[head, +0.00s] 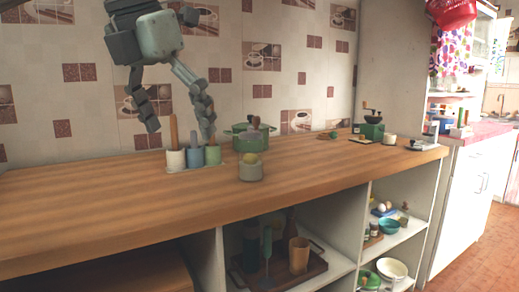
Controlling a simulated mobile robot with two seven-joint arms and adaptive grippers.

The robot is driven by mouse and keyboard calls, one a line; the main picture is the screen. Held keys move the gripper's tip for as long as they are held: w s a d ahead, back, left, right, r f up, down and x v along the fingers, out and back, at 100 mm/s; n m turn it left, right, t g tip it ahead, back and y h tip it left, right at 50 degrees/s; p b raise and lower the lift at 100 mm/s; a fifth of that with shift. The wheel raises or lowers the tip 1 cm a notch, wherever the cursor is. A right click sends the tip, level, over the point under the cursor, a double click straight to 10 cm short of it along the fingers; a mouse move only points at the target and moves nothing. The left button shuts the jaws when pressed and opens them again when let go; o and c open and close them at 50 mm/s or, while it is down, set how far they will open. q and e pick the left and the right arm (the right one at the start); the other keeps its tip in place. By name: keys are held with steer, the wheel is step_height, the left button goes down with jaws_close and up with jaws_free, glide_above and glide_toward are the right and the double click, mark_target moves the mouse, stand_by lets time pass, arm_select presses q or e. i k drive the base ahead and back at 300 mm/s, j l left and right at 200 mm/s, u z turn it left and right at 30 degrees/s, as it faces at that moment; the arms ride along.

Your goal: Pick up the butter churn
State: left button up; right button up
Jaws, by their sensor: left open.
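My left gripper (174,112) reaches down from the top over the wooden counter, fingers spread wide, with nothing held. The fingertips seem above the pots; whether the right one is in front of or behind the green pot is unclear. My right gripper is out of view.
The counter (90,200) is bare at the left. The tiled wall (80,100) is close behind.

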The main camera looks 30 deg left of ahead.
mark_target(251, 145)
steer(key=i+j, duration=0.2)
steer(key=i, duration=0.15)
steer(key=i+j, duration=0.15)
steer(key=i, duration=0.25)
steer(key=i+j, duration=0.2)
steer(key=i, duration=0.15)
